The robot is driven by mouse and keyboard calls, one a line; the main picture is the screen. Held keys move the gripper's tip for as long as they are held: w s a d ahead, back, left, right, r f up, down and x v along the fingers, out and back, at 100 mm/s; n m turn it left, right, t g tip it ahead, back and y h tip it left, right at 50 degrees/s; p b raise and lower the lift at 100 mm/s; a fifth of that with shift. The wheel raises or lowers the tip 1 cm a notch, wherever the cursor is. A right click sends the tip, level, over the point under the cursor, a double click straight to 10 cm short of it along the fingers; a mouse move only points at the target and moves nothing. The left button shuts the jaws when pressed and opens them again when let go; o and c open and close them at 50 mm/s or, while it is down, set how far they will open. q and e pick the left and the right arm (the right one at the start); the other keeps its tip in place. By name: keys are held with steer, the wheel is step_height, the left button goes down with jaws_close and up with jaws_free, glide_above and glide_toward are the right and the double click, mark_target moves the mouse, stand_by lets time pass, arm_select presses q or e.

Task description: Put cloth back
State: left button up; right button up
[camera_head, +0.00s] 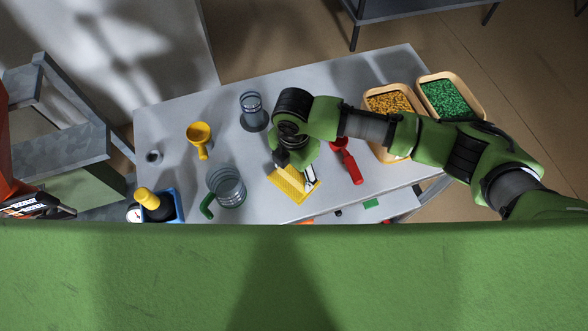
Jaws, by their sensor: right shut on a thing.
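A yellow cloth (288,185) with a pale patterned surface lies flat at the front middle of the grey table (330,85). My right gripper (296,172) is over the cloth's far edge, with its fingers pointing down, and is shut on the cloth. The wrist and palm above the fingers hide part of the far edge. Whether the cloth is lifted off the table cannot be told. My left gripper is not in view.
A red scoop (353,168) lies right of the cloth. Trays of orange (367,92) and green pellets (422,82) are at right.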

steer(key=shift+f+b, duration=0.3)
steer(key=shift+f, duration=0.35)
steer(key=o, duration=1.5)
steer(key=o, duration=0.4)
steer(key=shift+o, duration=0.2)
steer(key=shift+r, duration=0.1)
